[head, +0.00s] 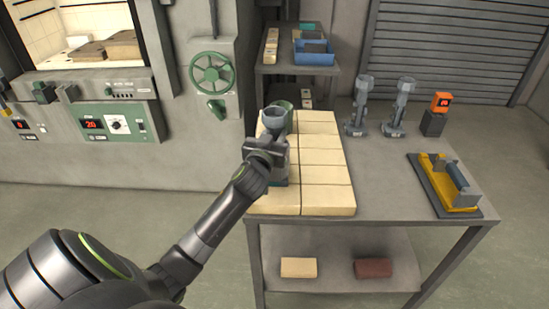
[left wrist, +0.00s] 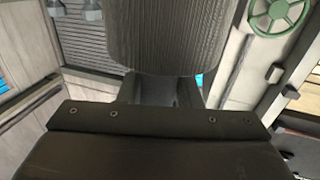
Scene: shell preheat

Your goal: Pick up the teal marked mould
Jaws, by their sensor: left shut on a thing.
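My left gripper (head: 272,142) is shut on a grey ribbed, round-bodied thing, which I take to be the mould (left wrist: 165,38), above the cream brick surface at the table's left side. In the head view a grey cup-like top (head: 275,117) shows just beyond the gripper, and a dull green rounded form (head: 286,104) shows behind it. The jaws (left wrist: 162,92) and wrist hide much of the held thing. I see no clear teal mark on it. I cannot tell whether its base touches the bricks. My right gripper is not in view.
Two grey upright pieces (head: 360,105) (head: 399,107) stand on the grey table (head: 375,165). An orange display (head: 442,102) and a yellow cradle (head: 452,190) are at right. A furnace with panel (head: 119,123) and a green handwheel (head: 211,73) are at left. A shelf holds a blue bin (head: 314,54).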

